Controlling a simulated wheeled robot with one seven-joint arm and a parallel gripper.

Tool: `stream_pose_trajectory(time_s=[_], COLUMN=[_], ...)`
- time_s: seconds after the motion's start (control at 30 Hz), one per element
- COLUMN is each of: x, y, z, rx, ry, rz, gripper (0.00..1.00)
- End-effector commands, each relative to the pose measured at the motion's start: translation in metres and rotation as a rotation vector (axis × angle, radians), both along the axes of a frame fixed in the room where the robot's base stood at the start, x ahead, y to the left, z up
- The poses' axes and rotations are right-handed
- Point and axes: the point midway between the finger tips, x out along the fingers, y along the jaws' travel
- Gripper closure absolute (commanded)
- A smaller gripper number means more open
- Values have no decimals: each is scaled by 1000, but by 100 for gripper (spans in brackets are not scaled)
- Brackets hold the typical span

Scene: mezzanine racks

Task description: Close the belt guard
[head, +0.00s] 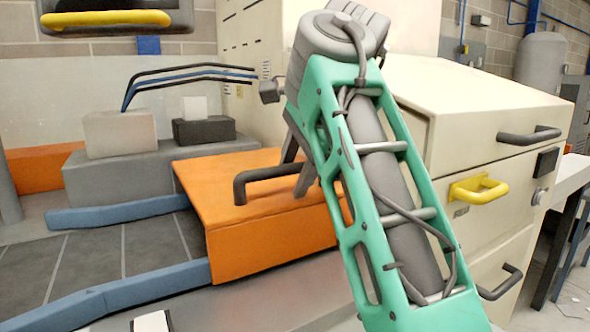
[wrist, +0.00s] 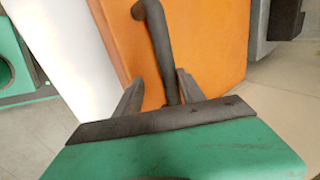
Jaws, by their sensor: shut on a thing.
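The belt guard (head: 225,195) is an orange cover with a flat top and a front face, sitting over the right end of the dark conveyor belt (head: 85,262). A dark bar handle (head: 252,178) stands on its top. My gripper (head: 303,172) is at the handle's right end, partly hidden behind my green arm. In the wrist view, the handle (wrist: 160,45) runs down between the two grey fingers of my gripper (wrist: 160,92), which is shut on it. The orange guard (wrist: 205,45) lies behind the fingers. My arm hides the guard's right end.
Blue side rails (head: 120,212) edge the belt. A cream cabinet (head: 480,130) with dark handles and a yellow handle (head: 478,188) stands close on the right of my arm. A grey block (head: 75,180) with boxes stands behind the belt.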

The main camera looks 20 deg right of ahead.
Motion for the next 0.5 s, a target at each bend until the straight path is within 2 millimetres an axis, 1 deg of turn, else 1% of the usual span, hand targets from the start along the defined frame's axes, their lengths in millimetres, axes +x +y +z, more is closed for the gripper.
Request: stream_pose_trajectory(time_s=[0.03, 0.2, 0.3, 0.4, 0.5], x=[-5, -24, -35, -40, -41], y=[-1, -7, -10, -11, -11], z=[13, 46, 61, 65, 63], rx=[1, 1, 2, 1, 1], ry=[-8, -10, -7, -2, -2], rz=[-1, -4, -7, -6, -6], gripper=[59, 59, 59, 59, 59])
